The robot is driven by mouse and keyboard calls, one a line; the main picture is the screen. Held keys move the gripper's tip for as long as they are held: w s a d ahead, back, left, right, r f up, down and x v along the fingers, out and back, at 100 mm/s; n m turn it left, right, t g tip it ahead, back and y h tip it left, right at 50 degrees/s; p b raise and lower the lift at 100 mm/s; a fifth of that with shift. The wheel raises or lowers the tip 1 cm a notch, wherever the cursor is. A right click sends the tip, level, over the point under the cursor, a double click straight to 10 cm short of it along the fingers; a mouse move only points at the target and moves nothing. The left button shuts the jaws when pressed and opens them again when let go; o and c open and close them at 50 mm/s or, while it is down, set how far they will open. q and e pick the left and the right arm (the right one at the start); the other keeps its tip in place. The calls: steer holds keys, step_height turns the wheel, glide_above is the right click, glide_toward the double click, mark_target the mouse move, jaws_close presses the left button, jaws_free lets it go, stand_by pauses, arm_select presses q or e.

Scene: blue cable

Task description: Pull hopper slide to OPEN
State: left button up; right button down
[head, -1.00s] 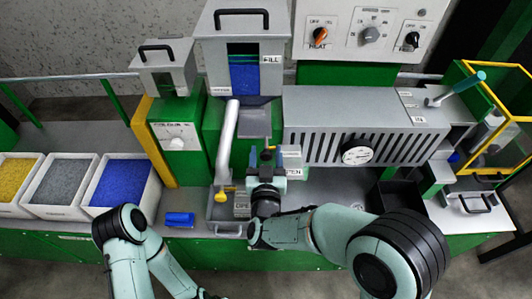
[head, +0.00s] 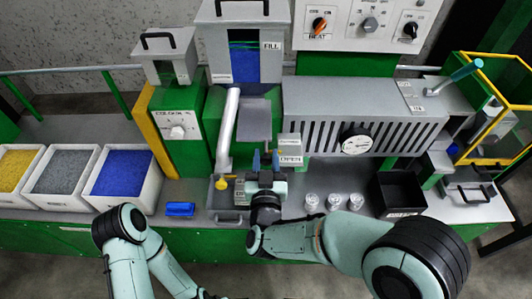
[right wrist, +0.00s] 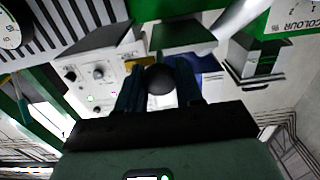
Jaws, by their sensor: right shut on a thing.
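The grey hopper (head: 244,60) with its FILL label and blue pellets behind a window stands at the back centre. Its slide, a flat grey plate (head: 255,117), sticks out towards me below it. My right gripper (head: 265,159) is at the slide's near end, beside the OPEN label (head: 290,161). In the right wrist view my right gripper (right wrist: 160,88) is shut on a dark round knob (right wrist: 160,78). The join between knob and plate is hidden. My left arm shows at lower left, but its gripper is out of view.
The slotted grey barrel (head: 365,120) is close right.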

steer(key=shift+s, duration=0.6)
arm_select(q)
steer(key=shift+s, duration=0.15)
arm_select(e)
steer(key=shift+w, duration=0.15)
steer(key=c, duration=0.8)
jaws_free()
arm_select(q)
steer(key=shift+f, duration=0.1)
steer(key=w+f+t+b, duration=0.1)
steer(key=w+f+b, duration=0.2)
steer(key=f+b, duration=0.2)
steer(key=shift+a+f+b, duration=0.2)
steer(key=shift+f+b, duration=0.2)
steer(key=shift+b, duration=0.6)
arm_select(e)
steer(key=s, duration=1.3)
steer(key=shift+s, duration=0.2)
